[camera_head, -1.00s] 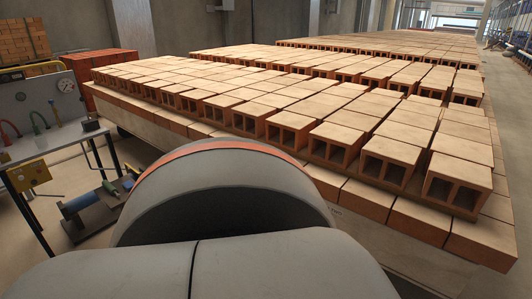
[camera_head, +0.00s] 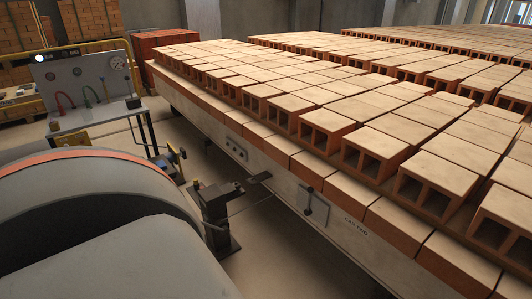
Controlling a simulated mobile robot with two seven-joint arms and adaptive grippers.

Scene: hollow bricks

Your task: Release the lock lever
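A small dark lever (camera_head: 309,201) with a handle sits on the pale side of a brick car (camera_head: 345,240), left of the lettering "CAR TWO". It may be the lock lever; I cannot be sure. A black post-like device (camera_head: 214,215) stands on the floor beside the car, with a dark plate (camera_head: 260,178) near the car's side to its right. A large grey link with an orange band, seemingly my own arm, fills the lower left and hides part of the floor. Neither of my grippers is in view.
Hollow bricks (camera_head: 330,125) cover the car in rows. A panel (camera_head: 85,85) with a gauge and red and green hoses stands at left on a table (camera_head: 80,128). More brick stacks (camera_head: 92,20) stand behind. Some floor (camera_head: 290,265) is clear beside the car.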

